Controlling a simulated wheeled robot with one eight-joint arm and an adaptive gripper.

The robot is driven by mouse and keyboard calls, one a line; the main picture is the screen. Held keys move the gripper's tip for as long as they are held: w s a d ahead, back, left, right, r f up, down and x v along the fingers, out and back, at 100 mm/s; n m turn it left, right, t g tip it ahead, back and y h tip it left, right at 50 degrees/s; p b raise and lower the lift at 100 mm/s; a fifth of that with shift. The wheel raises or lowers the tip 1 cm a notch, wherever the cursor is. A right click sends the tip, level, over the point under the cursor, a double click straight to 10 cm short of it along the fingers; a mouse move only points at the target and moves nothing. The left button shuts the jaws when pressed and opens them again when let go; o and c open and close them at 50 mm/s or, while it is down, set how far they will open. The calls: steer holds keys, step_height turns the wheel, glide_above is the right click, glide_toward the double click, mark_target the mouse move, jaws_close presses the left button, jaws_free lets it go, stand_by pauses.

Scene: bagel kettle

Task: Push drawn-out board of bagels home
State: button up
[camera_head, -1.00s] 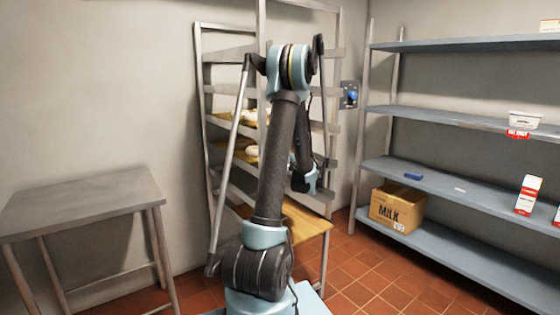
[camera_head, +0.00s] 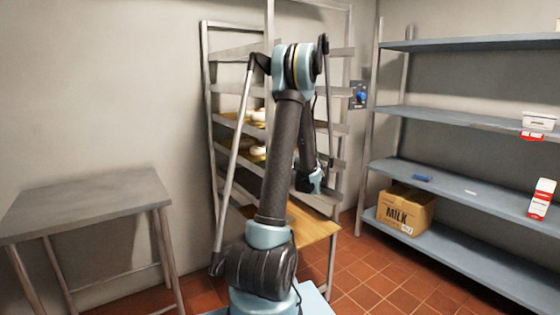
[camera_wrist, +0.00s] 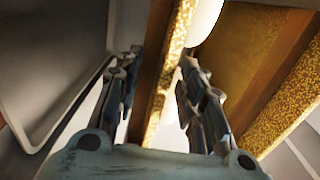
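A bare-looking wooden board (camera_head: 313,229) sticks out of the lower part of the metal rack (camera_head: 211,110) toward me. Bagels (camera_head: 257,151) lie on boards higher up in the rack, partly hidden by my arm. My gripper (camera_head: 317,188) is in front of the rack, above the drawn-out board, and its fingertips are hard to make out there. In the wrist view my gripper (camera_wrist: 162,75) has its two fingers apart. A speckled golden board edge (camera_wrist: 166,75) runs through the gap between them; I cannot tell whether they touch it. A pale rounded thing (camera_wrist: 205,20), perhaps a bagel, is beside that edge.
A metal table (camera_head: 85,203) stands at the left. Blue-grey shelves (camera_head: 470,195) on the right hold a milk carton box (camera_head: 406,210) and small packages. A blue switch box (camera_head: 360,96) is on the wall. Tiled floor (camera_head: 375,275) is clear between rack and shelves.

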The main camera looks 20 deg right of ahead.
steer(key=shift+s, duration=0.1)
steer(key=v, duration=0.7)
stand_by(0.7)
stand_by(0.4)
